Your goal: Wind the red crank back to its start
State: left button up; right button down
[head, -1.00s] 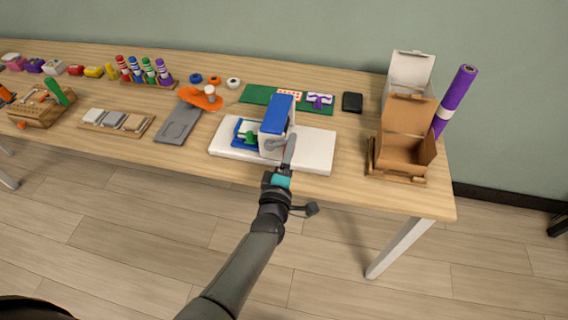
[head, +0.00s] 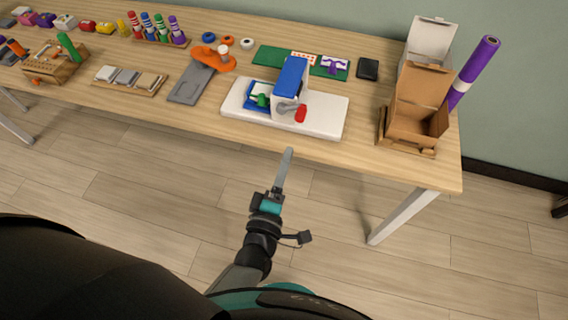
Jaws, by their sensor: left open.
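The red crank handle (head: 301,114) is on the front of a white and blue machine (head: 292,76), at the end of a grey crank arm pointing to the right. The machine stands on a white base plate (head: 325,118) at the table's front edge. A green and blue part (head: 258,98) sits at the machine's left. My left gripper (head: 289,152) is open and empty, in front of the table edge and below the handle, apart from it. Its fingers overlap in this view. My right gripper is not in view.
An open cardboard box (head: 415,116) and a leaning purple roll (head: 473,70) stand to the right. A grey plate (head: 190,87) and a tray of blocks (head: 130,80) lie to the left. Floor space before the table is free.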

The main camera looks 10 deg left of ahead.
pick_arm(q)
jog(key=shift+s, duration=0.15)
jog(key=shift+c, duration=0.3)
jog(key=shift+c, duration=0.7)
jog(key=shift+w+r+m+h, duration=0.3)
jog(key=shift+w+r+m, duration=0.05)
jog(key=shift+m, duration=0.15)
jog(key=shift+c, duration=0.8)
jog(key=r+m, duration=0.1)
jog(key=m, duration=0.1)
jog(key=w+r+m+h+b, duration=0.1)
jog(key=m, duration=0.1)
jog(key=w+r+m+g+h+b, duration=0.1)
jog(key=shift+a+r+m, duration=0.25)
jog(key=shift+r+m, duration=0.15)
jog(key=c, duration=0.4)
jog(key=a+r+m, duration=0.2)
jog(key=a+r+m+g+b, duration=0.1)
jog(key=a+m, duration=0.1)
jog(key=m, duration=0.1)
jog(key=shift+w+r+y+b, duration=0.2)
jog(key=shift+r+y+b, duration=0.1)
jog(key=shift+r+y, duration=0.1)
grip_shut()
jog(key=w+d+f+b, duration=0.3)
jog(key=w+f, duration=0.2)
jog(key=w, duration=0.4)
jog(key=shift+w+d+f, duration=0.2)
jog(key=shift+w+f, duration=0.05)
jog(key=shift+w, duration=0.05)
